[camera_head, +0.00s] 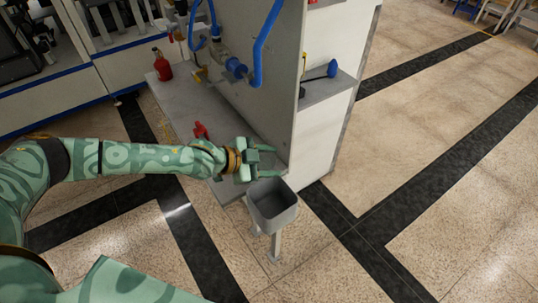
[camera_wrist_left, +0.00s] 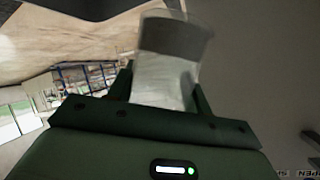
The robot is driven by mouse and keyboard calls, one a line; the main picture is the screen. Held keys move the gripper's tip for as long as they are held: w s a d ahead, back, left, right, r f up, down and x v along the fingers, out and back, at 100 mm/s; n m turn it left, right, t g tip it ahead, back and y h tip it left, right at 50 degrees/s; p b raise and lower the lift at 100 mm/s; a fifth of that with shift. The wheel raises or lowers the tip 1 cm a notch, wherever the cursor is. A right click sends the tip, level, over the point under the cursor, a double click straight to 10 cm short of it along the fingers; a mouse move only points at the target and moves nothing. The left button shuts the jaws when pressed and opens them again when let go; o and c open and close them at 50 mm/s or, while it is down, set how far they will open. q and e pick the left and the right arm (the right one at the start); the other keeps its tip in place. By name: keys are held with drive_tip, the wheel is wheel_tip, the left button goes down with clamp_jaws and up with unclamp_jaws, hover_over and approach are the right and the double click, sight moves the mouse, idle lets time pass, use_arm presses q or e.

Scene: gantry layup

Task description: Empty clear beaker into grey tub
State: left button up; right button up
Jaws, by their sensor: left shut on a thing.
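The grey tub (camera_head: 273,222) is an open, square-mouthed bin on a stand beside the low end of the grey bench. It looks empty inside as far as I can see. My left gripper (camera_head: 268,163) is just behind the tub's far rim, over the bench edge. In the left wrist view the clear beaker (camera_wrist_left: 163,85) sits between the fingers of my left gripper (camera_wrist_left: 163,95), which is shut on it. A darker band shows across its upper part; I cannot tell its contents. In the head view I cannot make out the beaker. My right gripper is not in view.
A tall grey panel (camera_head: 262,95) with blue pipes rises behind the gripper. A red bottle (camera_head: 162,66) stands at the back of the bench (camera_head: 190,97), and a red object (camera_head: 201,131) is near my wrist. Open tiled floor lies to the right.

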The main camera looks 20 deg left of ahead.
use_arm(q)
drive_tip(key=shift+f+m+t+y+p, duration=0.1)
drive_tip(key=shift+m+t+y+p, duration=0.35)
drive_tip(key=shift+p, duration=0.6)
wheel_tip(320, 180, down, 3)
drive_tip(key=shift+s+d+r+m+t+y+b, duration=0.15)
drive_tip(key=shift+m+t+y+b, duration=0.3)
drive_tip(key=shift+m+y+b, duration=0.55)
drive_tip(key=shift+f+m+t+y+b, duration=0.35)
drive_tip(key=shift+m+b, duration=0.3)
drive_tip(key=shift+b, duration=0.4)
drive_tip(key=shift+s+d+m+t, duration=0.1)
drive_tip(key=shift+m+t, duration=0.25)
drive_tip(key=shift+m, duration=0.05)
drive_tip(key=m+t+y+b, duration=0.1)
drive_tip(key=m+t+b, duration=0.1)
drive_tip(key=m, duration=0.1)
drive_tip(key=d+m+t+y+b, duration=0.1)
drive_tip(key=shift+s+r+m+y, duration=0.1)
drive_tip(key=shift+s+m+y, duration=0.2)
